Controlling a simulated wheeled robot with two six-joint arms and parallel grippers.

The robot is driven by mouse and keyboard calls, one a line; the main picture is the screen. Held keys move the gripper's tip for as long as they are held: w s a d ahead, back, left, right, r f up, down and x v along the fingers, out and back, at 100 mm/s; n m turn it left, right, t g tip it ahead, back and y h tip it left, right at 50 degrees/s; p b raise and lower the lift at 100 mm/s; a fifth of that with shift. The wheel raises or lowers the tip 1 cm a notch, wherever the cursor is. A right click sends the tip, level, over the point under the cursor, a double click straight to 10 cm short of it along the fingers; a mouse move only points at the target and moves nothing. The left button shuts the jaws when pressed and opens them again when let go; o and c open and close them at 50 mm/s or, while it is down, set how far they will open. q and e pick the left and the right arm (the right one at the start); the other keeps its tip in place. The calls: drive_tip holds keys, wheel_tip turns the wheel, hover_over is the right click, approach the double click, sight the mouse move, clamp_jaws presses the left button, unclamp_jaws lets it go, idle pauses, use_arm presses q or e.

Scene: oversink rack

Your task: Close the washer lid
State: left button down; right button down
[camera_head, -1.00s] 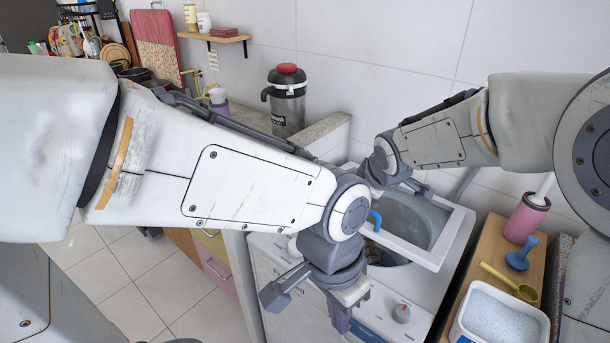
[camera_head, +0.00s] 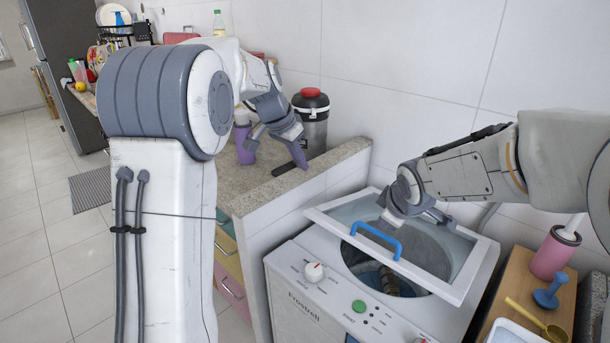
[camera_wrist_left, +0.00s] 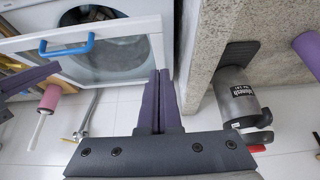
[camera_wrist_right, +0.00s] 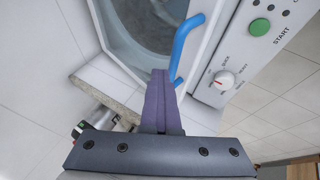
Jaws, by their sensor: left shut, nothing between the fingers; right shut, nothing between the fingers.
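The white washer (camera_head: 290,262) stands at the centre right of the head view. Its glass-panelled lid (camera_head: 470,268) is partly raised, with the drum opening (camera_head: 390,280) visible below its front edge. The blue handle (camera_head: 398,250) is on that edge. It also shows in the right wrist view (camera_wrist_right: 184,45) and left wrist view (camera_wrist_left: 68,50). My right gripper (camera_head: 386,222) is shut and empty, close behind the handle; I cannot tell whether they touch. My left gripper (camera_head: 298,156) is shut and empty, over the counter beside the jug, away from the lid.
A wooden board (camera_head: 505,300) at the right holds a pink roller (camera_head: 555,255), a blue tool (camera_head: 550,293) and a yellow scoop (camera_head: 525,313).

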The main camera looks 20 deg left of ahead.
use_arm(q)
hover_over(310, 210)
wheel_tip(310, 210, down, 8)
drive_tip(key=shift+w+d+f, duration=0.1)
drive_tip(key=shift+w+d, duration=0.05)
drive_tip(key=shift+s+a+f, duration=0.1)
drive_tip(key=shift+s+f, duration=0.15)
drive_tip(key=shift+f, duration=0.25)
drive_tip(key=shift+s+a+f, duration=0.1)
drive_tip(key=shift+s+f, duration=0.1)
drive_tip(key=shift+f, duration=0.3)
drive_tip(key=shift+s+a+f, duration=0.1)
drive_tip(key=shift+s+f, duration=0.05)
drive_tip(key=shift+f, duration=0.45)
drive_tip(key=shift+s+a+f, duration=0.1)
drive_tip(key=shift+s+f, duration=0.15)
drive_tip(key=shift+f, duration=0.35)
drive_tip(key=shift+s+a+f, duration=0.1)
drive_tip(key=shift+s+f, duration=0.1)
drive_tip(key=shift+f, duration=0.4)
drive_tip(key=shift+r, duration=0.1)
use_arm(e)
drive_tip(key=c, duration=0.9)
unclamp_jaws()
drive_tip(key=shift+o, duration=0.2)
